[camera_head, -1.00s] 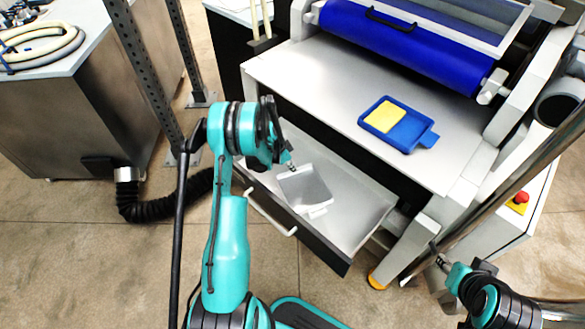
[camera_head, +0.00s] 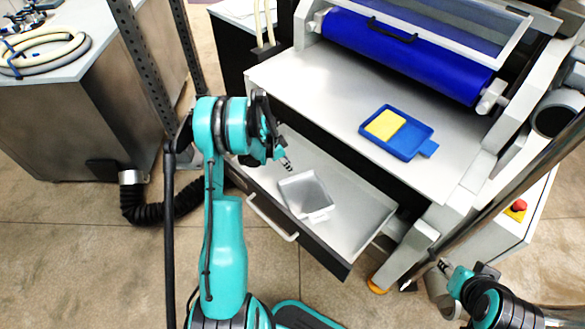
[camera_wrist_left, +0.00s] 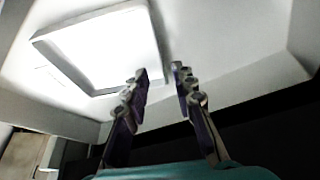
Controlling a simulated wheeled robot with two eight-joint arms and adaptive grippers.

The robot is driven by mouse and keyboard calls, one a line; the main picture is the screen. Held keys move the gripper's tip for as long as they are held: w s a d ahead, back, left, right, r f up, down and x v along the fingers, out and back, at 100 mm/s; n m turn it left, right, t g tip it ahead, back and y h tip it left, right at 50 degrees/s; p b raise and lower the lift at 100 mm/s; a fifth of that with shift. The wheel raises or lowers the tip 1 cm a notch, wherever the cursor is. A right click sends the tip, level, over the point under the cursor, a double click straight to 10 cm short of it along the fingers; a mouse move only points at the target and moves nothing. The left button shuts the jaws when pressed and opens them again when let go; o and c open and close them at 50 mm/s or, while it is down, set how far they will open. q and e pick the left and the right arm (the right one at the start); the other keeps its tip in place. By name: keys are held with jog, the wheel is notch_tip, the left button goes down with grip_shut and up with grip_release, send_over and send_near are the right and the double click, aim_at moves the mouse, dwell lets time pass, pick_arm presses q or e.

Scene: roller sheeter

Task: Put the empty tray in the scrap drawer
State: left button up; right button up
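The empty tray (camera_head: 306,192), pale grey and shallow with a small tab, lies in the scrap drawer (camera_head: 350,215), which is pulled out below the machine's table. My left gripper (camera_head: 288,165) is over the drawer, just above the tray's far left corner. In the left wrist view its two fingertips (camera_wrist_left: 159,72) are apart with nothing between them, and the tray (camera_wrist_left: 100,47) lies beyond them on the pale drawer floor. My right gripper (camera_head: 443,265) is at the lower right, away from the drawer; its fingers are too small to read.
A blue tray (camera_head: 407,146) with a yellow slab (camera_head: 385,124) sits on the machine's table (camera_head: 310,85), which overhangs the drawer's back. The drawer's handle (camera_head: 270,220) faces front. A post (camera_head: 145,75) stands at the left. The drawer's right part is clear.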

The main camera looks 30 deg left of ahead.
pick_arm(q)
jog(key=s+d+r+n+y, duration=0.1)
jog(key=s+d+r, duration=0.1)
jog(key=d+r, duration=0.35)
jog(key=s+d+r+n, duration=0.1)
jog(key=s+d+r, duration=0.15)
jog(key=r, duration=0.65)
jog(key=s+d+r+n+y, duration=0.1)
jog(key=s+d+r, duration=0.25)
jog(key=r, duration=0.45)
jog(key=s+d+r+n+t, duration=0.1)
jog(key=s+d+r+n, duration=0.1)
jog(key=s+d, duration=0.3)
jog(key=s+d+r+n+t+y, duration=0.1)
jog(key=s+d, duration=0.4)
jog(key=s, duration=0.5)
jog(key=shift+r+n+t+p, duration=0.45)
jog(key=shift+r+n+t, duration=0.15)
jog(key=shift+r+t, duration=0.2)
jog(key=shift+a, duration=0.1)
